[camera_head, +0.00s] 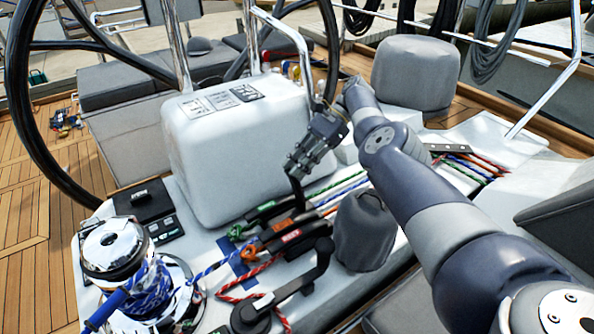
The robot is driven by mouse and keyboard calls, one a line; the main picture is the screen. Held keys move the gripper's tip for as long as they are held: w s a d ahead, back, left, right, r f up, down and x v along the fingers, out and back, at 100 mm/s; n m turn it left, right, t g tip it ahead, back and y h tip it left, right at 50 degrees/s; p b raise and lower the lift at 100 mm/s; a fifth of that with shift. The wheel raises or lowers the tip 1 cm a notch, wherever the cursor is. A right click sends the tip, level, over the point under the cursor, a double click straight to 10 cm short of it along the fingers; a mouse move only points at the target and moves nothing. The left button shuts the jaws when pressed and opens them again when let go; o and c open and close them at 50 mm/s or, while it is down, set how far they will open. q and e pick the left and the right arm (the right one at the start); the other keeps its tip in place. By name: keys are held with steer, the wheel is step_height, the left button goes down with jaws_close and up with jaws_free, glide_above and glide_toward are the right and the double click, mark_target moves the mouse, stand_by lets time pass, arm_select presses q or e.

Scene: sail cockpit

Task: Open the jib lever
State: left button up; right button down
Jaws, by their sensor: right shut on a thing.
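A bank of black rope-clutch levers with small coloured labels lies on the white deck in the middle: one with a green label (266,206), one with an orange-red label (283,224) and one with a red label (290,236). The lettering is too small to read, so I cannot tell which is the jib lever. One black lever (298,194) stands raised from the bank. My right gripper (294,174) points down from above and is shut on the upper end of this raised lever. Its fingertips partly hide the lever's end. My left gripper is not in view.
A winch (113,246) wrapped in blue rope stands at the lower left. A grey covered winch (364,230) stands right of the levers. A white console (240,150) rises behind them, and a black winch handle (300,283) lies in front.

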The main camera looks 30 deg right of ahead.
steer(key=shift+s+f, duration=0.1)
steer(key=shift+f, duration=0.05)
stand_by(0.3)
steer(key=c, duration=1.8)
jaws_free()
steer(key=shift+o, duration=0.2)
